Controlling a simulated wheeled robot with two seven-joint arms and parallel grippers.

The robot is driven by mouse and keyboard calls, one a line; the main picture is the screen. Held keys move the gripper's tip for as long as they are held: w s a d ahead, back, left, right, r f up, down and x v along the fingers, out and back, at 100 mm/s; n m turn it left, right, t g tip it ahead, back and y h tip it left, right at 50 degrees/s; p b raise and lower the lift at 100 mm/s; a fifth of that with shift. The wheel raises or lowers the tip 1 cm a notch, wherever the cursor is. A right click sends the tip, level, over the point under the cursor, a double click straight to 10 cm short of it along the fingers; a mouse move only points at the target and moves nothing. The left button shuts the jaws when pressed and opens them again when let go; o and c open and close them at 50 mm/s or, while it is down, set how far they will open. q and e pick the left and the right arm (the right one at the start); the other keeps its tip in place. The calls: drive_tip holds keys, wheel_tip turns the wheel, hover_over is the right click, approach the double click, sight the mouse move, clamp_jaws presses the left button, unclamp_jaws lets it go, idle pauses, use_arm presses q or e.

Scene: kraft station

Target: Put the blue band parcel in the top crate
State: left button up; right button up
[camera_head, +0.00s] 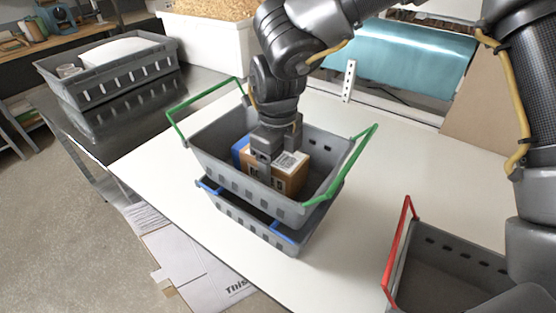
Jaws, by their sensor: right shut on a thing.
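The blue band parcel (289,184) is a brown cardboard box with a white label on top and a blue band showing at its left end. It is inside the grey top crate (321,208), which has green handles raised at both sides. My right gripper (271,153) reaches down into this crate from above and is shut on the parcel. I cannot tell whether the parcel touches the crate floor. The top crate sits on a lower grey crate (238,216) with blue handles, whose inside is mostly hidden. My left gripper is not in view.
A grey crate with a red handle (393,255) stands at the lower right of the white table (355,205). A teal roll (410,55) lies behind. Flattened cardboard (195,262) lies below the table's edge.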

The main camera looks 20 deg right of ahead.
drive_tip(key=shift+f, duration=0.15)
drive_tip(key=o, duration=1.2)
wheel_tip(320, 180, up, 12)
drive_tip(key=shift+r+b, duration=0.2)
drive_tip(key=shift+b, duration=0.5)
